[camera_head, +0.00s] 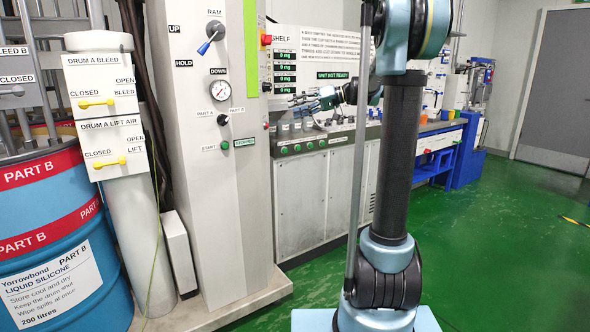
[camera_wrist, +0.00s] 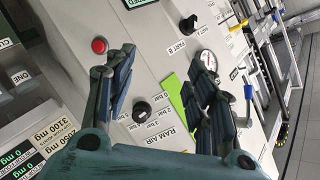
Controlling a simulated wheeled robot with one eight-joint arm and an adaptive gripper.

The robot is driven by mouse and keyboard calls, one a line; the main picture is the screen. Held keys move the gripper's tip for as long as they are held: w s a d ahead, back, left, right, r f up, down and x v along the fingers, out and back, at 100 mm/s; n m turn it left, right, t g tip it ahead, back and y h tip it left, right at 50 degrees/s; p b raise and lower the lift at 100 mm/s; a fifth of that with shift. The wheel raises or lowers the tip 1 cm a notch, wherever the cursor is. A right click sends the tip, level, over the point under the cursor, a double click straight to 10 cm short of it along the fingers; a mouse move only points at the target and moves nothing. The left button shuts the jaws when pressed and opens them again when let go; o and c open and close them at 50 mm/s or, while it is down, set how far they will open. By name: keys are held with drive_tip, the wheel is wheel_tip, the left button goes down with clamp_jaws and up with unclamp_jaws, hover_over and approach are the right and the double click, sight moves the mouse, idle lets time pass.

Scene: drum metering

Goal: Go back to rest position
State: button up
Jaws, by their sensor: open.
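My gripper (camera_head: 298,102) is at the end of my raised arm, in front of the bench line behind the tall grey press column in the head view. In the wrist view its two dark fingers (camera_wrist: 168,60) are spread apart with nothing between them. Beyond them is a tilted view of a control panel with a red button (camera_wrist: 99,45), black knobs (camera_wrist: 141,112), a gauge (camera_wrist: 206,60) and a blue-handled lever (camera_wrist: 248,92). I cannot tell how far the fingertips are from the panel.
The press column (camera_head: 205,170) stands left of my arm and carries a blue RAM lever (camera_head: 208,45) and a PART A/PART B knob (camera_head: 222,119). A blue PART B drum (camera_head: 60,240) is at far left. A grey cabinet (camera_head: 305,195) stands behind.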

drive_tip(key=s+d+f+m+h, duration=0.2)
drive_tip(key=s+d+f+h, duration=0.15)
drive_tip(key=s+f, duration=0.65)
drive_tip(key=s+d+f+m+h, duration=0.2)
drive_tip(key=s+f+h, duration=0.3)
drive_tip(key=s, duration=0.9)
drive_tip(key=s+d+f+m+h, duration=0.1)
drive_tip(key=s+d+f+h, duration=0.2)
drive_tip(key=s+d+f, duration=0.3)
drive_tip(key=s+d+f+m+h, duration=0.2)
drive_tip(key=s+d+f, duration=0.4)
drive_tip(key=s+f, duration=0.4)
wheel_tip(320, 180, down, 3)
drive_tip(key=shift+s+d+r+h, duration=0.15)
drive_tip(key=shift+d+h, duration=0.05)
drive_tip(key=shift+h, duration=0.35)
drive_tip(key=shift+w+f, duration=0.2)
drive_tip(key=shift+w, duration=0.25)
